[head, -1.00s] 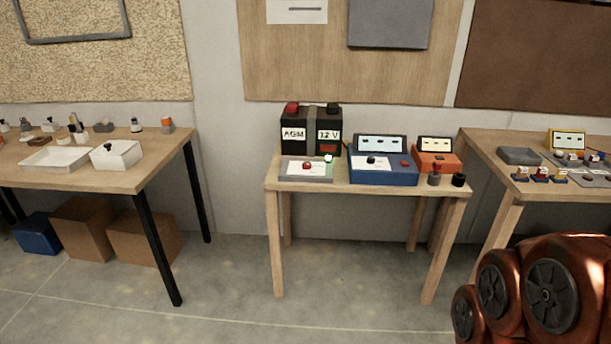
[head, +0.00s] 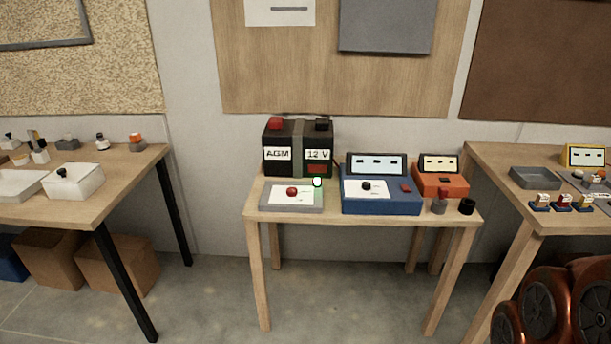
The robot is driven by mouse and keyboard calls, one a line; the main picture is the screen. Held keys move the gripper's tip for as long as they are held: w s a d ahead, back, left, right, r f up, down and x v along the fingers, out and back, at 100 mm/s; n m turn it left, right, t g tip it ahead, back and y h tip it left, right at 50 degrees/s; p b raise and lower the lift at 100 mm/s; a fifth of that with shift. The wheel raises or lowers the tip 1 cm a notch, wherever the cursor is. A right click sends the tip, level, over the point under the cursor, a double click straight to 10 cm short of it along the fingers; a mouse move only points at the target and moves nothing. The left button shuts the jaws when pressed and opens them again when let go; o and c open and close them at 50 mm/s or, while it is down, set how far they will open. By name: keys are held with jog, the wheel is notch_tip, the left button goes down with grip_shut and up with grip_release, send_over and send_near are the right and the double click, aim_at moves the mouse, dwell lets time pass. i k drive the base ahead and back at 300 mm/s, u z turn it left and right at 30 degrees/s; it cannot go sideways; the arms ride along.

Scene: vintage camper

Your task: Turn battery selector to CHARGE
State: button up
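A small wooden table (head: 335,214) against the wall holds the battery equipment. A low grey box (head: 291,209) with a white label plate and a red knob (head: 291,191) sits at its front left. A blue box (head: 381,204) with a black knob (head: 366,185), a red button and a display stands right of it. Which of the two is the battery selector, and where CHARGE is marked, I cannot read. A black battery (head: 283,135) marked AGM and 12 V stands behind the grey box. A small white-green piece (head: 317,182) shows at the grey box's back right corner. My gripper is out of view.
An orange box (head: 440,187) and two small dark cylinders (head: 467,206) stand on the table's right side. Other workbenches stand left (head: 130,178) and right (head: 500,165). The floor (head: 210,315) before the middle table looks clear. Orange links of my arm fill the lower right.

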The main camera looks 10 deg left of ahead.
aim_at(291, 191)
jog(key=u, duration=0.4)
jog(key=i, duration=0.9)
jog(key=u, duration=1.1)
jog(key=i, duration=0.3)
jog(key=u, duration=0.15)
